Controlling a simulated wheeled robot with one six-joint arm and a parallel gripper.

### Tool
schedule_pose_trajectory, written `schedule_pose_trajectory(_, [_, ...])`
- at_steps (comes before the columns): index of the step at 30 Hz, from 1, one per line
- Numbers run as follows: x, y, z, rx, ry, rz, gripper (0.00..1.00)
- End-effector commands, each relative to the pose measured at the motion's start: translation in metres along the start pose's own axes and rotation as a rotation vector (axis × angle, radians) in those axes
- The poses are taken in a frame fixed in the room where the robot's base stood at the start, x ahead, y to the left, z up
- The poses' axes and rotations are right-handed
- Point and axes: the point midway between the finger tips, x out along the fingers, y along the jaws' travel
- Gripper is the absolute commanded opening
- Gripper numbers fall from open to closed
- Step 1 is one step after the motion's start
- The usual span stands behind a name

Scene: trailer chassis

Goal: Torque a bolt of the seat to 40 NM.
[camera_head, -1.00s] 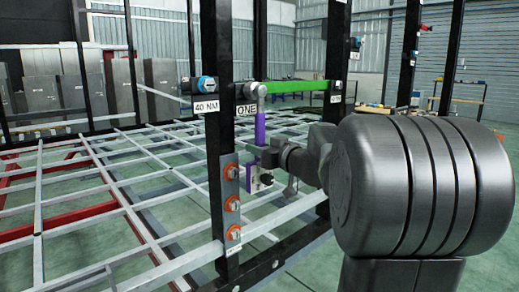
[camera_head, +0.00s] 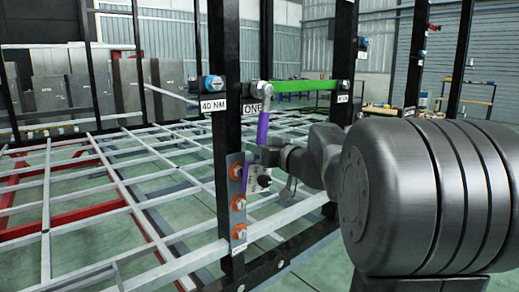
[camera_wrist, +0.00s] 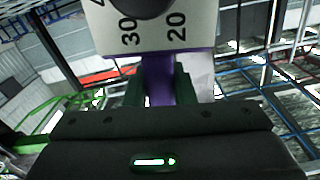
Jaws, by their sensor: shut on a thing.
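My gripper (camera_wrist: 160,85) is shut on the purple handle of a torque tool (camera_wrist: 158,90) in the wrist view. A white dial box (camera_wrist: 150,25) with the numbers 30 and 20 sits just beyond the jaws. In the head view the purple tool (camera_head: 263,128) stands slightly tilted, with its silver head up by the left end of the green bar. I cannot tell whether the head sits on a bolt. Several orange bolts (camera_head: 238,203) sit on a grey plate on the black post. My gripper's fingertips are hidden in the head view.
Black posts (camera_head: 226,140) rise beside the tool. A white and red tube frame (camera_head: 100,190) spreads low at the left. Grey cabinets (camera_head: 75,82) stand behind.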

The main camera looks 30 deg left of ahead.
Motion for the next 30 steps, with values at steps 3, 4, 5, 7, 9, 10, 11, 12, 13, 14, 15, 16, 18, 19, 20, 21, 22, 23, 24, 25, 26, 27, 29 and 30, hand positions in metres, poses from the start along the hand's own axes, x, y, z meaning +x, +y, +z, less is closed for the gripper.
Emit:
schedule_pose_trajectory(3, [0.000,-0.004,-0.002,0.018,0.003,-0.001,0.00])
schedule_pose_trajectory(4, [0.000,-0.005,-0.002,0.025,0.003,-0.001,0.00])
schedule_pose_trajectory(5, [0.000,-0.006,-0.002,0.032,0.003,-0.001,0.00])
schedule_pose_trajectory(7, [0.000,-0.009,-0.003,0.050,0.003,-0.001,0.00])
schedule_pose_trajectory(9, [0.000,-0.011,-0.003,0.066,0.003,-0.001,0.00])
schedule_pose_trajectory(10, [0.000,-0.012,-0.003,0.074,0.003,-0.001,0.00])
schedule_pose_trajectory(11, [0.000,-0.014,-0.003,0.081,0.003,-0.001,0.00])
schedule_pose_trajectory(12, [0.000,-0.015,-0.004,0.090,0.003,-0.001,0.00])
schedule_pose_trajectory(13, [0.000,-0.016,-0.004,0.098,0.003,-0.002,0.00])
schedule_pose_trajectory(14, [0.000,-0.018,-0.004,0.105,0.003,-0.002,0.00])
schedule_pose_trajectory(15, [0.000,-0.019,-0.004,0.115,0.003,-0.002,0.00])
schedule_pose_trajectory(16, [0.000,-0.020,-0.004,0.122,0.003,-0.002,0.00])
schedule_pose_trajectory(18, [0.000,-0.022,-0.004,0.138,0.003,-0.002,0.00])
schedule_pose_trajectory(19, [0.000,-0.023,-0.004,0.143,0.003,-0.001,0.00])
schedule_pose_trajectory(20, [0.000,-0.024,-0.004,0.147,0.003,-0.001,0.00])
schedule_pose_trajectory(21, [0.000,-0.024,-0.004,0.152,0.003,-0.001,0.00])
schedule_pose_trajectory(22, [0.000,-0.024,-0.003,0.155,0.002,-0.001,0.00])
schedule_pose_trajectory(23, [0.000,-0.025,-0.003,0.157,0.002,0.000,0.00])
schedule_pose_trajectory(24, [0.000,-0.025,-0.003,0.159,0.003,0.000,0.00])
schedule_pose_trajectory(25, [0.000,-0.025,-0.003,0.159,0.002,0.000,0.00])
schedule_pose_trajectory(26, [0.000,-0.025,-0.003,0.159,0.003,0.000,0.00])
schedule_pose_trajectory(27, [0.000,-0.025,-0.003,0.159,0.003,0.000,0.00])
schedule_pose_trajectory(29, [0.000,-0.025,-0.003,0.159,0.003,0.000,0.00])
schedule_pose_trajectory(30, [0.000,-0.025,-0.004,0.159,0.003,0.000,0.00])
